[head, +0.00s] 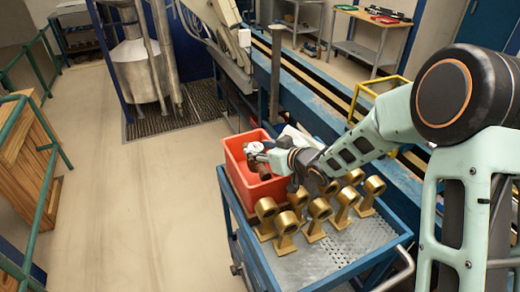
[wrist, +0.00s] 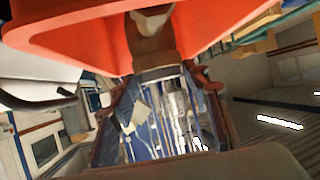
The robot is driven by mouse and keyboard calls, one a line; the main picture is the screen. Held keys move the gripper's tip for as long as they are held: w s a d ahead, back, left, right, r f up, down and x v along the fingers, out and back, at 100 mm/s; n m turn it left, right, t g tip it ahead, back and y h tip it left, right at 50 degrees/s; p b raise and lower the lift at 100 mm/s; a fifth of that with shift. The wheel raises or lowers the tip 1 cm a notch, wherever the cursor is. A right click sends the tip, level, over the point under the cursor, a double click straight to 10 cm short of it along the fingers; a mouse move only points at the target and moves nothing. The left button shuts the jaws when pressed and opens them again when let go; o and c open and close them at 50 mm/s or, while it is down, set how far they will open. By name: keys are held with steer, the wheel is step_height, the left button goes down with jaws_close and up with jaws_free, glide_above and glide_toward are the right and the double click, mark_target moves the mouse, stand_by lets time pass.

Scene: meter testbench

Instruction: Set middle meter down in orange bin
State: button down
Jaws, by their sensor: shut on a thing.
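My gripper (head: 268,158) is shut on a meter (head: 254,149) and holds it over the orange bin (head: 232,160). In the head view the meter looks small, with pale and dark brownish parts. The wrist view shows my gripper's fingers (wrist: 163,110) on both sides, with the brownish meter body (wrist: 152,45) beyond them against the orange bin (wrist: 75,40). The bin stands at the far end of the blue cart. Whether the meter touches the bin's floor or wall cannot be told, and my gripper hides part of it.
Several brass-coloured stands (head: 286,222) with round openings stand on the blue cart (head: 335,262), close to the bin's near side. A blue conveyor bench (head: 315,95) runs along the right. A steel tank (head: 135,70) stands behind.

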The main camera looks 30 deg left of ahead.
steer(key=shift+f+b, duration=0.45)
steer(key=c, duration=1.1)
jaws_free()
steer(key=shift+r+p, duration=0.65)
steer(key=shift+p, duration=0.05)
steer(key=v, duration=1.2)
steer(key=shift+f, duration=0.15)
steer(key=shift+b, duration=0.3)
